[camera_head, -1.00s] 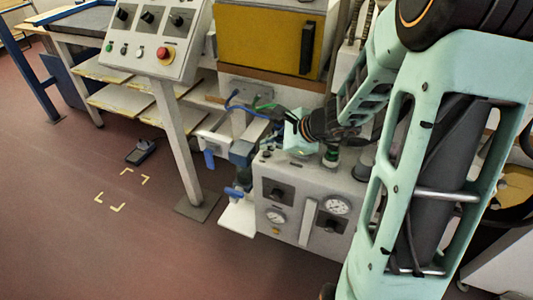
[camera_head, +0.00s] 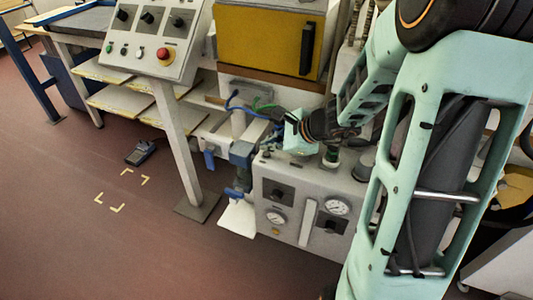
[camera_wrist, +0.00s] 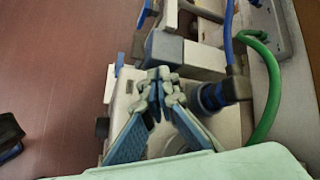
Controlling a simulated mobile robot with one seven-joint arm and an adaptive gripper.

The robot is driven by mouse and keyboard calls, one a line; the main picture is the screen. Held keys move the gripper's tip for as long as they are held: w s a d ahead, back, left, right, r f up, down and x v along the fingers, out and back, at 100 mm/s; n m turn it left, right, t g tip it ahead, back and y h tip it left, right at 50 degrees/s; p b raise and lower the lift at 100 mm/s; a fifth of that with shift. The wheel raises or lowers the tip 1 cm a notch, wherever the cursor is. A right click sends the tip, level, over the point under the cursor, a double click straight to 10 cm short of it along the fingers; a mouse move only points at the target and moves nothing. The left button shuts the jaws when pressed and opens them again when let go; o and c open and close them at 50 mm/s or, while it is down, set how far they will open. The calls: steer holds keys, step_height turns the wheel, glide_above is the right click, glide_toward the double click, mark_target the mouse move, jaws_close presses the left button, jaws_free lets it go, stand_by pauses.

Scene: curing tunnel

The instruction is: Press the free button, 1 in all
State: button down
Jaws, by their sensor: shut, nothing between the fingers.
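My gripper (camera_wrist: 160,85) shows in the wrist view with its blue-padded fingers closed together and nothing between them. Its tips are over a light grey machine part with a blue-grey block (camera_wrist: 170,48) just beyond them; I cannot tell whether they touch. In the head view the gripper's teal housing (camera_head: 298,134) is at the left top edge of the grey gauge box; its fingers are hard to make out there. A small green-ringed round fitting (camera_head: 331,158) stands on that box. A sloping panel carries a red button (camera_head: 162,54) and small buttons (camera_head: 124,50). I cannot tell which button is free.
The grey gauge box (camera_head: 305,238) has dials on its front. Blue and green hoses (camera_wrist: 262,90) run close to the right of my gripper. A yellow door (camera_head: 268,42) is behind. A dark device (camera_head: 140,153) lies on the open red-brown floor.

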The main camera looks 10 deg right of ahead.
mark_target(268, 155)
steer(key=shift+f, duration=0.15)
steer(key=shift+f+b, duration=0.25)
steer(key=shift+b, duration=0.25)
steer(key=shift+f+b, duration=0.4)
steer(key=shift+b, duration=0.1)
stand_by(0.3)
steer(key=shift+r, duration=0.1)
stand_by(0.4)
steer(key=shift+r+p, duration=0.55)
steer(key=shift+r, duration=0.15)
steer(key=shift+r, duration=0.1)
step_height(268, 155, up, 5)
steer(key=p, duration=0.4)
stand_by(0.5)
